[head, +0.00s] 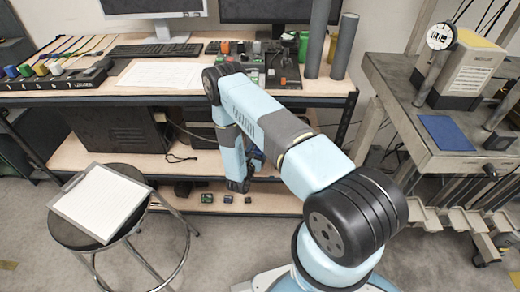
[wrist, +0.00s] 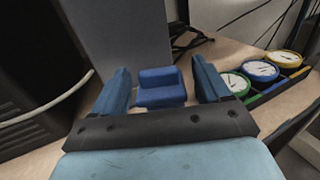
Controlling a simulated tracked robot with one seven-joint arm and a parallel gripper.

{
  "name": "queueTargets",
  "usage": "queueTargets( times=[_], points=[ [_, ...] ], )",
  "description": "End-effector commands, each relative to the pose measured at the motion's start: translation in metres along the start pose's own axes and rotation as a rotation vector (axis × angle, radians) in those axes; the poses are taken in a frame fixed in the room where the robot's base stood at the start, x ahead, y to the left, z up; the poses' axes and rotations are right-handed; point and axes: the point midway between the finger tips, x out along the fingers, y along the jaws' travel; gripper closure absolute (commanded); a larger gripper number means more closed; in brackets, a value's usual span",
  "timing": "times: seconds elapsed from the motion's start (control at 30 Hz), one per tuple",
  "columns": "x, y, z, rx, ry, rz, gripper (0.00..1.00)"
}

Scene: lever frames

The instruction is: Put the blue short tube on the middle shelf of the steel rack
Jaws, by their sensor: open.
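In the wrist view my gripper (wrist: 162,79) is open, with one blue finger on either side of a short blue object (wrist: 161,97) on the wooden shelf. The object looks blocky and stepped, and I cannot tell from this view whether it is a tube. Gaps show between it and both fingers. In the head view my arm reaches down at the front of the wooden desk (head: 160,98), and my fingers cannot be made out there. No thing in view is clearly the steel rack or its middle shelf.
A dark computer case (head: 113,135) stands left on the desk's under-shelf. Coloured round gauges (wrist: 261,70) lie right of my gripper. A grey panel (wrist: 120,45) rises behind the blue object. A stool (head: 150,205) stands left, and a metal bench (head: 400,80) right.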

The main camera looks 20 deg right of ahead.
Motion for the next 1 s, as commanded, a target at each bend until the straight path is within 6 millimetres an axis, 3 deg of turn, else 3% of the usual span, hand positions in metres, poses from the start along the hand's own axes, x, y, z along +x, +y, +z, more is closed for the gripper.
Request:
queueTargets(
  times=[0.3, 0.5, 0.7, 1.0],
  points=[
    [-0.060, 0.000, 0.000, -0.002, 0.000, 0.004, 0.24],
    [-0.088, 0.000, 0.000, -0.001, 0.001, 0.002, 0.24],
    [-0.101, -0.001, 0.000, 0.000, 0.000, 0.000, 0.24],
    [-0.102, -0.001, 0.000, 0.000, 0.000, -0.001, 0.24]
  ],
)
